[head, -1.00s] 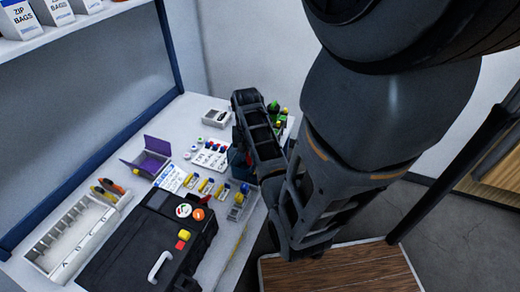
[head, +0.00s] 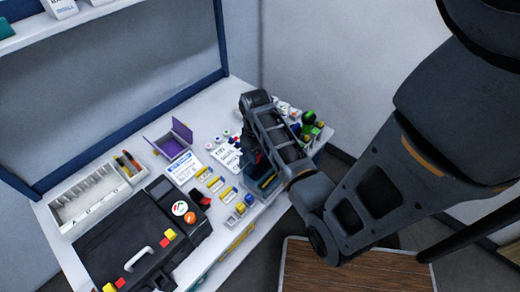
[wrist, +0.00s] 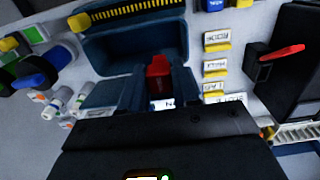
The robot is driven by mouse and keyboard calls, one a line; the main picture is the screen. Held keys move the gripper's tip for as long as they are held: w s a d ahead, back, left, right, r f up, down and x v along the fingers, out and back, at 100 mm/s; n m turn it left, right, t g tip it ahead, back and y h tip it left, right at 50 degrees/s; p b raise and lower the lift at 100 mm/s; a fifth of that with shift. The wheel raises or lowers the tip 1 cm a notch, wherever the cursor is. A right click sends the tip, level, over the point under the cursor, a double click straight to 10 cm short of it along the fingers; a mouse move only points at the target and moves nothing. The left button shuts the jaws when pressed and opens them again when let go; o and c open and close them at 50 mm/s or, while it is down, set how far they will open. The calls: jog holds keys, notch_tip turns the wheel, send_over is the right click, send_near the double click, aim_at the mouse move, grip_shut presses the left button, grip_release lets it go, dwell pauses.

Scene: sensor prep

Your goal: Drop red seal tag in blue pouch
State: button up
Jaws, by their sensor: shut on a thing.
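The red seal tag (wrist: 158,72) stands upright between my gripper's two fingertips (wrist: 158,92) in the wrist view, and the jaws are shut on it. The blue pouch (wrist: 92,50) lies just beyond and around the tag in that view, with a yellow zipper-like strip along its far edge. The tag overlaps the pouch in the picture; I cannot tell how high above it the tag is. In the head view my gripper (head: 257,161) is over the right part of the table, and the pouch (head: 266,187) shows partly below it, mostly hidden by my arm.
A black case (head: 130,245) and a white compartment tray (head: 82,203) fill the left of the table (head: 222,222). An open purple box (head: 170,146) stands behind. Several yellow labelled holders (head: 215,186) sit left of the pouch. Green and yellow items (head: 309,127) stand at the right.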

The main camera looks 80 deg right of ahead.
jog(key=shift+f+b, duration=2)
jog(key=shift+f, duration=0.7)
jog(key=o, duration=1.3)
jog(key=shift+r, duration=0.15)
jog(key=shift+r+p, duration=2.35)
jog(key=shift+r, duration=1.05)
